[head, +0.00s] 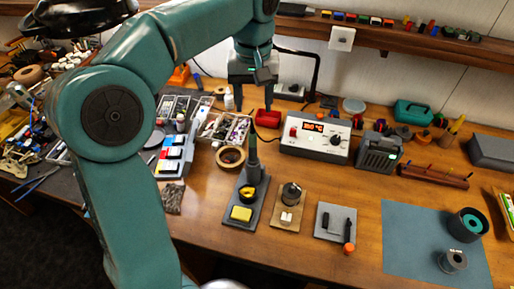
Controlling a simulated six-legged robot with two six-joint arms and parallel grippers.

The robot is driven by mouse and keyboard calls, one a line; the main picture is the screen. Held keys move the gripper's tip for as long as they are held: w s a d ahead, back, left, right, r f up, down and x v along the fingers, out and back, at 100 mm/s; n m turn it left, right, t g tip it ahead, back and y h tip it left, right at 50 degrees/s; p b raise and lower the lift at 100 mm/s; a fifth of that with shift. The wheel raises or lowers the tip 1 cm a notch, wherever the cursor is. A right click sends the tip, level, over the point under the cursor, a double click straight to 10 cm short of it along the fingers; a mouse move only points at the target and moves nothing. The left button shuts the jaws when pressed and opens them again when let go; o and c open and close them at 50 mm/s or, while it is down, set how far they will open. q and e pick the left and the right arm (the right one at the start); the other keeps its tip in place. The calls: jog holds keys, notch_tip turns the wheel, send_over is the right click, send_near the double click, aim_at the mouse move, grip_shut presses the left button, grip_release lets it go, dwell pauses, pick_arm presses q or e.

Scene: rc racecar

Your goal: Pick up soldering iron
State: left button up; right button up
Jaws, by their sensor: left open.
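My left arm comes in from the left and arches over the bench. My left gripper (252,106) points down behind and above the iron, apart from it as far as I can tell. The gripper is open, and no object shows in it. My right gripper is not in view.
A soldering station (315,139) with a lit red display stands right of the iron. A tape roll (231,157) and a parts tray (224,130) lie left of it. A blue-grey mat (410,245) lies at right. Bare wood shows around (375,180).

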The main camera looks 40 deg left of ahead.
aim_at(251, 134)
pick_arm(q)
jog(key=f, duration=0.4)
jog(key=s+f, duration=0.1)
jog(key=f, duration=0.2)
jog(key=shift+a, duration=0.3)
jog(key=shift+w+d+f, duration=0.15)
jog(key=shift+f, duration=0.05)
jog(key=f, duration=0.3)
jog(key=f+p, duration=0.1)
jog(key=f, duration=0.1)
jog(key=shift+w+a+f, duration=0.1)
jog(key=shift+w+a, duration=0.1)
jog(key=shift+a, duration=0.1)
jog(key=shift+w+d+f, duration=0.1)
jog(key=shift+w+d, duration=0.1)
jog(key=shift+d, duration=0.05)
jog(key=shift+s+a, duration=0.15)
grip_shut()
